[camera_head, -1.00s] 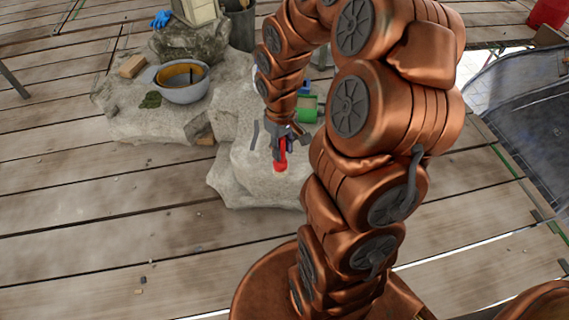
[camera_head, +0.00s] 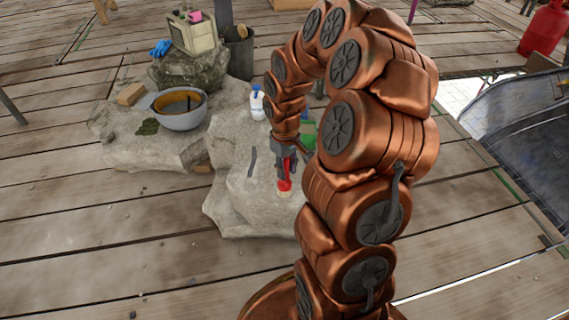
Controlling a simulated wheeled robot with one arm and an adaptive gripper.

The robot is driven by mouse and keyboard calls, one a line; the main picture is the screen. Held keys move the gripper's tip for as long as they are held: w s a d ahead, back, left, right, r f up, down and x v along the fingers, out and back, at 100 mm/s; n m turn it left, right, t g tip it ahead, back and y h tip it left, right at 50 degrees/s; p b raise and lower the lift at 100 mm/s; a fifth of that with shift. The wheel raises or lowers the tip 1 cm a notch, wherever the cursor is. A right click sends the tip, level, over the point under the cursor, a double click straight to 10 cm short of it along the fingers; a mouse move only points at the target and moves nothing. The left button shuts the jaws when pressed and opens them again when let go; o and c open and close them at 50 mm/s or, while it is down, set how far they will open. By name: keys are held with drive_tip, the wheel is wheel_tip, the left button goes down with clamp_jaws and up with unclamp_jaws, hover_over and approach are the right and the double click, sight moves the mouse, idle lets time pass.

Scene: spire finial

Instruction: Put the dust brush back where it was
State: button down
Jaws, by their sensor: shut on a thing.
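A grey bowl (camera_head: 181,119) sits on the pale stone (camera_head: 225,205) at the left. A white bottle with a blue cap (camera_head: 257,104) stands behind my gripper. A green object (camera_head: 308,132) is partly hidden by my arm. A dark strip (camera_head: 252,161) lies left of the brush.

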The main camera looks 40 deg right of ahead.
drive_tip(key=w+d+f+b, duration=0.3)
drive_tip(key=w+f, duration=0.1)
drive_tip(key=w, duration=0.1)
drive_tip(key=shift+w+d, duration=0.15)
drive_tip(key=shift+w, duration=0.15)
idle(0.4)
drive_tip(key=shift+f, duration=0.1)
drive_tip(key=c, duration=0.9)
unclamp_jaws()
drive_tip(key=shift+o, duration=0.2)
